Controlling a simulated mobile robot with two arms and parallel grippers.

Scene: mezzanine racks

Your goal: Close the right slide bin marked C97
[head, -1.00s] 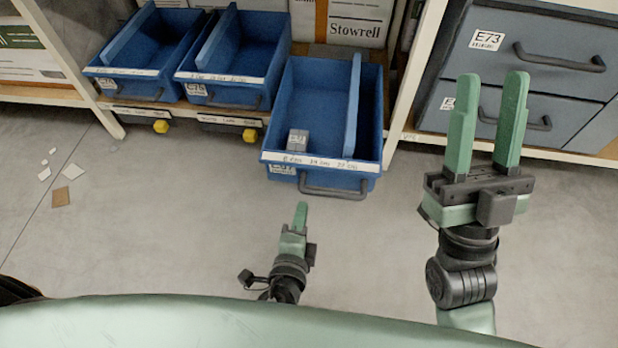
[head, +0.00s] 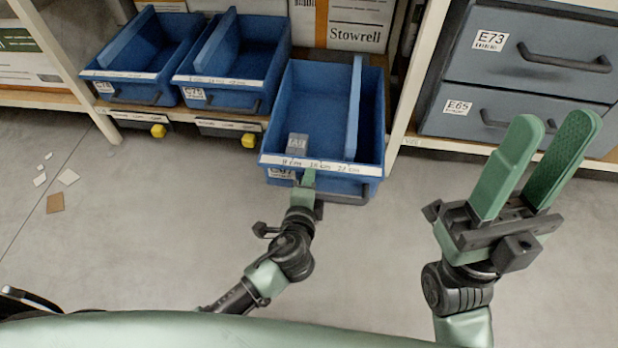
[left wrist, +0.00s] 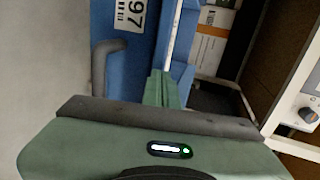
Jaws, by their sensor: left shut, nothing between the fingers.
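The right blue slide bin (head: 320,115) sticks out from the shelf past the two bins to its left. Its front label is partly hidden in the head view; in the left wrist view the label (left wrist: 130,12) reads "97". A small grey box (head: 297,146) lies inside it, beside a blue divider. My left gripper (head: 308,178) is shut and empty, its fingertips at the bin's front face, left of the dark handle (head: 345,197). The left wrist view shows its fingers (left wrist: 160,88) against or very near the front; contact is unclear. My right gripper (head: 545,125) is open and empty.
Grey drawers E73 (head: 530,50) and E65 (head: 490,118) are on the right. Small scraps (head: 55,203) lie on the floor at left.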

